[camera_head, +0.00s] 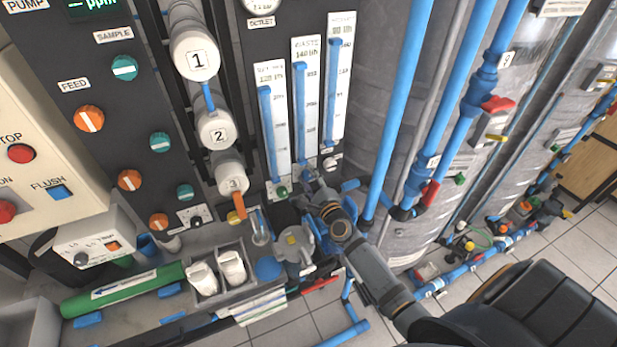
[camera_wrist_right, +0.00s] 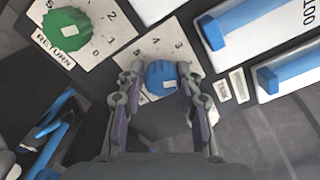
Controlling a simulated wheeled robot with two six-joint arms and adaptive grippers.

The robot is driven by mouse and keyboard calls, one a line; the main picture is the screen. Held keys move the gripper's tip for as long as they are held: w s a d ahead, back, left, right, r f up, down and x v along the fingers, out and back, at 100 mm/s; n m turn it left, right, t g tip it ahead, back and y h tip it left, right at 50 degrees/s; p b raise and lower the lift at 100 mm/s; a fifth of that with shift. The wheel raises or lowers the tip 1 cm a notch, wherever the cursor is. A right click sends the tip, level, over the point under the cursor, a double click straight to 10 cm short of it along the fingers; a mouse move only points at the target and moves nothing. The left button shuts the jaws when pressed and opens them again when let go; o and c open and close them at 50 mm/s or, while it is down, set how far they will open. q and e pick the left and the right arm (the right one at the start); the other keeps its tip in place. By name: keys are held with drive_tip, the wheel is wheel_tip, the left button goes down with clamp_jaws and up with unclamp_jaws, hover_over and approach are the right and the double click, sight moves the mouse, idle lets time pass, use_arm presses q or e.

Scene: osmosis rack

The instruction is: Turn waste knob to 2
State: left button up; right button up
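The waste knob is a blue knob (camera_wrist_right: 161,77) on a white dial plate (camera_wrist_right: 178,42) in the right wrist view. Its dial shows a 3 and a 4; the lower numbers are covered. A white mark sits on the knob's lower right. My right gripper (camera_wrist_right: 161,72) has a fingertip against each side of the knob. In the head view my right gripper (camera_head: 312,182) reaches up to the panel under the waste flow tube (camera_head: 305,110) and mostly hides the knob. My left gripper is in neither view.
A green return knob (camera_wrist_right: 67,30) sits just left of the waste knob; it also shows in the head view (camera_head: 282,191). A white knob (camera_head: 330,163) is close on the right. Blue pipes (camera_head: 395,110) rise to the right, and valves (camera_head: 294,242) crowd below.

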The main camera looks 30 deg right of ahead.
drive_tip(key=o, duration=0.3)
drive_tip(key=s, duration=1.2)
drive_tip(key=shift+a, duration=0.35)
